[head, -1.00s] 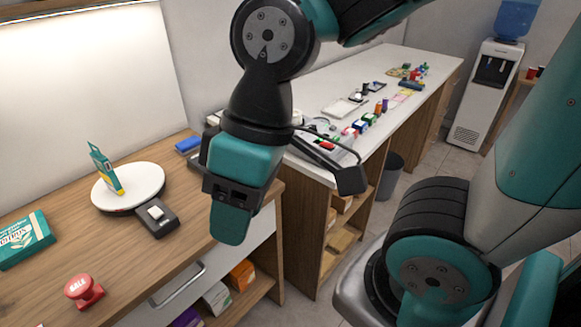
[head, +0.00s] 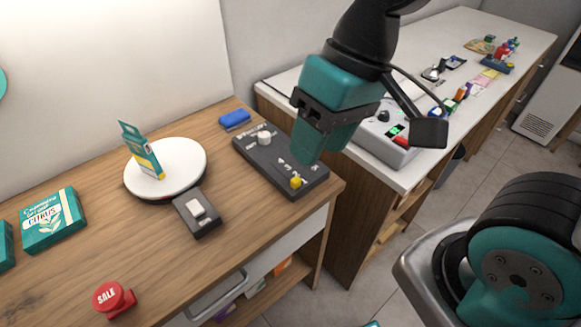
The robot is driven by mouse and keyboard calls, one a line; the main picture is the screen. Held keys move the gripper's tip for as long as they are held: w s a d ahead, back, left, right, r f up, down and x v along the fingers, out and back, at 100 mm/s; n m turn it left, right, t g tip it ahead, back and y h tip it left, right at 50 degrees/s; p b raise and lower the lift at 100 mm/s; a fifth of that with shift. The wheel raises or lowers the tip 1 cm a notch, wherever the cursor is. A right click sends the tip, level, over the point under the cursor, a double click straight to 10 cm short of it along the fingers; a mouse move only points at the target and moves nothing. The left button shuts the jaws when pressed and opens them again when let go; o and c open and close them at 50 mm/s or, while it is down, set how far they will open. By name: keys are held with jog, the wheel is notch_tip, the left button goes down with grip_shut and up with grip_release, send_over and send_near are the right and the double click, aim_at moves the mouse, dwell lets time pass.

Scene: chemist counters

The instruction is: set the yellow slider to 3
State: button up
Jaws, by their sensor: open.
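A dark control panel (head: 255,163) lies on the wooden counter near its right edge. A yellow slider knob (head: 296,182) sits at its front right end. White marks are printed beside it, too small to read, so its setting cannot be told. A white round knob (head: 264,137) is at the panel's back left. My gripper (head: 307,153) points down over the panel's right side, behind and slightly right of the yellow knob in the picture, apart from it. It is open and looks empty. The near finger hides part of the panel and the gap between the fingers.
On the wooden counter (head: 110,255) are a white turntable (head: 190,160) with a small box (head: 141,152), a switch box (head: 197,213), a red SALE stamp (head: 112,299), a citrus box (head: 54,221) and a blue block (head: 235,120). A white counter with a grey device (head: 392,150) stands behind right.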

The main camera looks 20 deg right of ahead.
jog(key=w+d+f+m+h+b, duration=0.2)
jog(key=w+f+m, duration=0.3)
jog(key=w+m, duration=0.55)
jog(key=m+h+b, duration=0.1)
jog(key=m+h, duration=0.1)
jog(key=m, duration=0.6)
send_near(296, 179)
notch_tip(296, 179, down, 10)
jog(key=shift+d+r+p, duration=0.1)
jog(key=shift+p, duration=0.3)
